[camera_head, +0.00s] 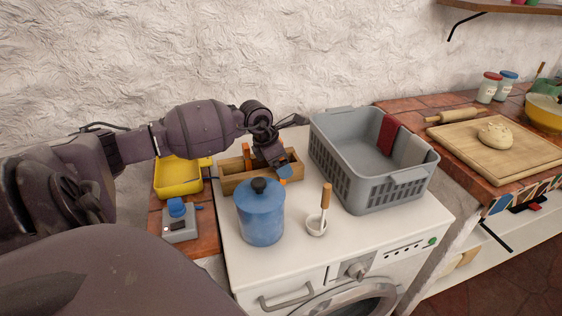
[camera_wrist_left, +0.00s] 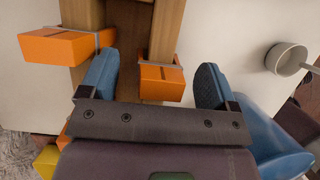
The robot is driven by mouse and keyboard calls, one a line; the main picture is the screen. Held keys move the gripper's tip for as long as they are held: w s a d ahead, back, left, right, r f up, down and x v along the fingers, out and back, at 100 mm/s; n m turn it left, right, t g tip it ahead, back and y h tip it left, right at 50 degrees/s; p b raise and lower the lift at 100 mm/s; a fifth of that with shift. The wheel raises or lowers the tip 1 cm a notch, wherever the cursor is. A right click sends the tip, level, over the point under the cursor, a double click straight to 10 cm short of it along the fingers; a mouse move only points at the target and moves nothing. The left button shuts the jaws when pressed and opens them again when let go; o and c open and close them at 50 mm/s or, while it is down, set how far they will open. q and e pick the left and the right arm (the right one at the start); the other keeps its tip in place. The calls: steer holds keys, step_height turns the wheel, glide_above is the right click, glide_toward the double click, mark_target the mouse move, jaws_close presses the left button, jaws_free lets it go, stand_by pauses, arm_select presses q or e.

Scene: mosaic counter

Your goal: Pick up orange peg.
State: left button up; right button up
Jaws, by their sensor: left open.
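A long wooden box (camera_head: 232,184) stands on the white washing machine top, with orange pegs clipped on its edges. In the left wrist view one orange peg (camera_wrist_left: 161,82) sits on the box wall (camera_wrist_left: 166,30), between my blue fingertips. A second orange peg (camera_wrist_left: 57,47) sits on another wall, outside the left finger. A further orange piece shows at the lower left, mostly hidden. My left gripper (camera_wrist_left: 155,80) is open, with visible gaps beside the middle peg. In the head view the left gripper (camera_head: 277,165) is over the box and hides part of it. My right gripper is not in view.
A blue lidded canister (camera_head: 261,218) stands close in front of the box. A yellow tray (camera_head: 178,180) and a grey device (camera_head: 179,224) are left.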

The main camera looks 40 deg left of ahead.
arm_select(q)
steer(key=shift+f, duration=0.2)
steer(key=c, duration=1)
steer(key=shift+r, duration=0.15)
